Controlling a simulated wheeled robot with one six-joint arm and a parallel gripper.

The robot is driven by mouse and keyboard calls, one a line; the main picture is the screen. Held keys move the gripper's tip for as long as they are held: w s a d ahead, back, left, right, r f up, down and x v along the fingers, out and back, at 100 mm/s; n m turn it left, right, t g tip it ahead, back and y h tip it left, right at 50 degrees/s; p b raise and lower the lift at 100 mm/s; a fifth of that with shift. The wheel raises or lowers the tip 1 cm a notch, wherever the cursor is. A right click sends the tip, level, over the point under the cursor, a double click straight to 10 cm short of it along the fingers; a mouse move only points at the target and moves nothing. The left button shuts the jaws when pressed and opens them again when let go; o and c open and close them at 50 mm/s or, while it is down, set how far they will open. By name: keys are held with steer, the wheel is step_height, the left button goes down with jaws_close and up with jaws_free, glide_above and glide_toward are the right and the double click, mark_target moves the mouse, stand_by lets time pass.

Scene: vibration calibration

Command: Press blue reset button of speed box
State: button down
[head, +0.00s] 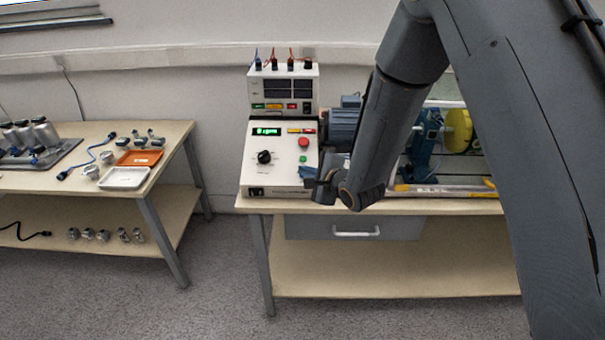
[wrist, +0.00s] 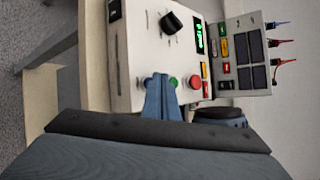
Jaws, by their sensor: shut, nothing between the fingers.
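The speed box (head: 255,178) is a white sloped-panel unit at the left end of the workbench, with a green lit display, black knob, red button (head: 303,142) and green button (head: 302,159). It appears sideways in the wrist view (wrist: 130,60). There the blue reset button (wrist: 148,83) shows beside my fingers, partly covered; in the head view I cannot make it out behind my gripper (head: 307,173). My gripper is shut and empty, its blue fingertips (wrist: 161,80) over the panel between the blue and green buttons. I cannot tell whether they touch it.
A second white unit (head: 284,88) with dark displays and coloured leads stands behind the speed box. A motor rig with a yellow disc (head: 458,130) is to the right, partly behind my arm. A side table (head: 172,150) with trays and sensors stands left, across a floor gap.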

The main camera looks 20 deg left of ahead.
steer(key=shift+s+r, duration=0.1)
steer(key=shift+r, duration=0.15)
steer(key=shift+r, duration=0.1)
steer(key=r+p, duration=0.1)
steer(key=s+r+p, duration=0.1)
steer(key=r, duration=0.1)
steer(key=s+r+p, duration=0.1)
steer(key=p, duration=0.1)
steer(key=shift+d+r, duration=0.15)
steer(key=shift+d, duration=0.15)
stand_by(0.7)
